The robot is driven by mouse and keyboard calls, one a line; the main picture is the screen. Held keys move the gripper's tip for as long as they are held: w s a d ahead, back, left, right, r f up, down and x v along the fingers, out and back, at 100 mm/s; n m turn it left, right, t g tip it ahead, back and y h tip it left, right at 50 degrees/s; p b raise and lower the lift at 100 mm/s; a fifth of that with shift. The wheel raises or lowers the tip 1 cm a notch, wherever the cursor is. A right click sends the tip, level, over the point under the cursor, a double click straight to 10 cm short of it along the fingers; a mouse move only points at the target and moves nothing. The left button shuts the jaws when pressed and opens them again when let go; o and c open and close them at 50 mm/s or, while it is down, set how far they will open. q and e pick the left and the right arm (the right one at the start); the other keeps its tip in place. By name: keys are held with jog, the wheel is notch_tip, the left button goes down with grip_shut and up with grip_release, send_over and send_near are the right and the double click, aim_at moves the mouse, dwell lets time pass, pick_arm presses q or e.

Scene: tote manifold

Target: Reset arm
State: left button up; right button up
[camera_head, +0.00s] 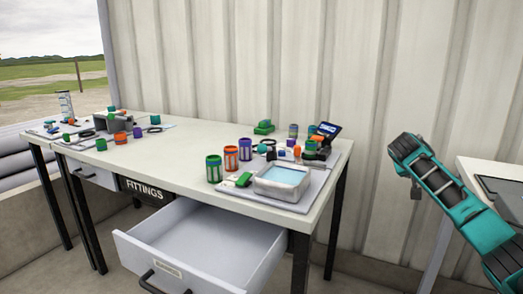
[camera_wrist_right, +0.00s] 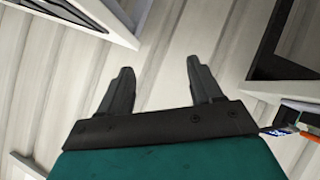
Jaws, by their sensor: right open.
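My right arm shows at the right of the head view, teal and black, raised and clear of the table; its gripper itself is hard to make out there. In the right wrist view my right gripper (camera_wrist_right: 160,85) shows two dark fingers spread apart with nothing between them. Behind them is only the pale ribbed wall. My left gripper is not in the head view.
The white table (camera_head: 150,165) carries several coloured cans, a grey tray (camera_head: 283,182) with blue inside, and small fittings. An empty drawer (camera_head: 200,245) stands open below, jutting forward. Another white table (camera_head: 490,170) is at the right. The wall (camera_head: 250,60) stands behind.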

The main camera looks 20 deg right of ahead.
jog(key=w+a+f+n+t+y, duration=0.1)
jog(key=a+f+n+t, duration=0.3)
jog(key=a+f+n, duration=0.45)
jog(key=s+a+f+n+t+y, duration=0.1)
jog(key=s+a+f+n+y, duration=0.4)
jog(key=a+f, duration=0.55)
jog(key=s+a+f+n+t+y, duration=0.1)
jog(key=s+a+f+n+y, duration=0.45)
jog(key=a, duration=0.85)
jog(key=s+a+f+y, duration=0.2)
jog(key=s+a, duration=0.5)
jog(key=s, duration=0.2)
jog(key=w+a+m+t, duration=0.1)
jog(key=a+m, duration=0.7)
jog(key=a, duration=0.7)
pick_arm(q)
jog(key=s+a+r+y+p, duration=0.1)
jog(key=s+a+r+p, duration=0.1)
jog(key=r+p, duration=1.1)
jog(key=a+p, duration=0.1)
jog(key=p, duration=0.4)
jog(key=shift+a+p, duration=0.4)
pick_arm(e)
jog(key=s+d+r+m, duration=0.1)
jog(key=d+r, duration=0.2)
jog(key=r, duration=1)
jog(key=shift+s+r, duration=0.15)
jog(key=shift+s, duration=0.05)
